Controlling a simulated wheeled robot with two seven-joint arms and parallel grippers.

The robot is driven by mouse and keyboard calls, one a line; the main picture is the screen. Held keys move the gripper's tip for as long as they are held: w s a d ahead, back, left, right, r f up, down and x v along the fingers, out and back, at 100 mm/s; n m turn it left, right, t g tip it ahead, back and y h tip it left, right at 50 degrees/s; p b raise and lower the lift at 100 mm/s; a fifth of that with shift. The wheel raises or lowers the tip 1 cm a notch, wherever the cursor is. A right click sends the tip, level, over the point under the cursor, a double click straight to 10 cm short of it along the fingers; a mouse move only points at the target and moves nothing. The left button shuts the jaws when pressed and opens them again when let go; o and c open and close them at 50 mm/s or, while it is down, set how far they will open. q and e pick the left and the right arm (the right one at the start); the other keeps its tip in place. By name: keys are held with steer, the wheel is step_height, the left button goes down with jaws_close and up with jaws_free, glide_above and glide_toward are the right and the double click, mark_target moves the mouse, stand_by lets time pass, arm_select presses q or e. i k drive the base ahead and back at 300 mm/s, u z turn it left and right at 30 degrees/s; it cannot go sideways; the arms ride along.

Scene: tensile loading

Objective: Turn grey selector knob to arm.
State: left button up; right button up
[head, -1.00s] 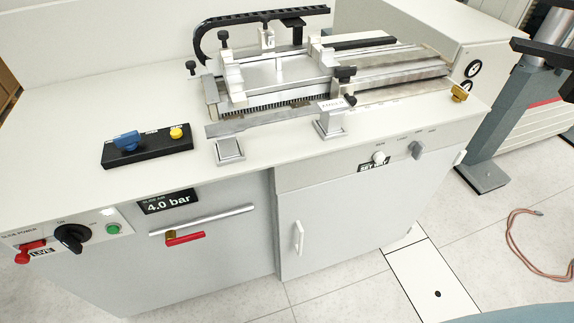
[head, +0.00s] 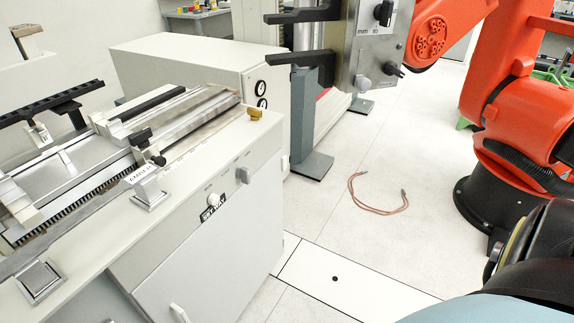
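A grey selector knob (head: 243,175) sits on the upper front panel of the white bench, near its right end. A white knob (head: 213,200) is to its left, above a black label plate (head: 213,209) whose white lettering is hard to read. Small markings stand above the knobs, too small to read, so I cannot tell which position the grey knob points to. Neither of my grippers shows in the head view, and nothing is seen touching the knob.
A slide fixture (head: 150,130) with rails covers the bench top (head: 115,245). A grey control box (head: 368,50) with black arms hangs beside an orange robot arm (head: 510,130). A copper-coloured cable (head: 378,208) lies on the floor. Floor before the knob panel looks clear.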

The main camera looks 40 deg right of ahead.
mark_target(243, 173)
steer(key=z, duration=0.8)
steer(key=i, duration=0.2)
steer(key=u, duration=0.15)
